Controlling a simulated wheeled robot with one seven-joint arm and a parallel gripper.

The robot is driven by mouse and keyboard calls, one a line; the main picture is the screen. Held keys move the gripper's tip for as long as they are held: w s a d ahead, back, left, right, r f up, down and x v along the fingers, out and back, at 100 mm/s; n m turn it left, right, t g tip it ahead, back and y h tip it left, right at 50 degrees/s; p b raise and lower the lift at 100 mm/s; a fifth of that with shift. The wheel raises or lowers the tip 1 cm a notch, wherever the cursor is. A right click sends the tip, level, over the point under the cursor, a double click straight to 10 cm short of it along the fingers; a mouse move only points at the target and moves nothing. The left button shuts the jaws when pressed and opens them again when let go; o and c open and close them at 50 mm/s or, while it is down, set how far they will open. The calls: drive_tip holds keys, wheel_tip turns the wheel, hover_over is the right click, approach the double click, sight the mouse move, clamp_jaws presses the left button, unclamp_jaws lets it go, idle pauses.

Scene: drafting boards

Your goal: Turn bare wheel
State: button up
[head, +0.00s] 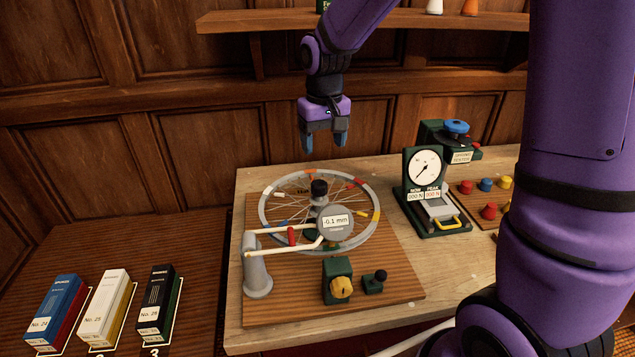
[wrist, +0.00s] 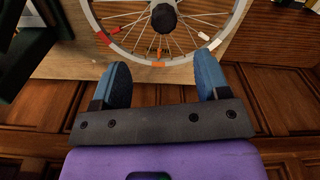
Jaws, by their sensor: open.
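The bare spoked wheel (head: 272,221) lies flat on a wooden board on the workbench, with coloured marks around its rim and a black knob (head: 319,188) at its hub. A dial gauge (head: 335,222) reading -0.1 mm sits over its near side on a white arm. My gripper (head: 323,143) hangs above the wheel's far edge, open and empty, fingers pointing down. In the wrist view the wheel (wrist: 110,45) and its hub knob (wrist: 164,18) show beyond my open blue fingertips (wrist: 162,75). The fingers look apart from the rim.
A stand with a grey post (head: 257,270) and a small green box with a yellow knob (head: 341,288) stand at the front. A force gauge (head: 424,168) and coloured pegs (head: 487,185) are on the right. Boxes (head: 105,303) lie at left. A shelf (head: 240,19) hangs above.

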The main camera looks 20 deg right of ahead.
sight(319, 183)
drive_tip(key=shift+w+a+f, duration=0.15)
drive_tip(key=shift+w+f, duration=0.15)
drive_tip(key=shift+f, duration=0.25)
drive_tip(key=shift+w+a+f, duration=0.1)
drive_tip(key=shift+w+f, duration=0.2)
drive_tip(key=shift+f, duration=0.2)
wheel_tip(319, 183, down, 10)
drive_tip(key=shift+f, duration=0.2)
clamp_jaws()
drive_tip(key=c, duration=1.3)
unclamp_jaws()
drive_tip(key=c, duration=1.3)
unclamp_jaws()
drive_tip(key=shift+n, duration=0.3)
drive_tip(key=c, duration=1.3)
unclamp_jaws()
drive_tip(key=n, duration=0.5)
drive_tip(key=c, duration=1.3)
unclamp_jaws()
drive_tip(key=n, duration=0.6)
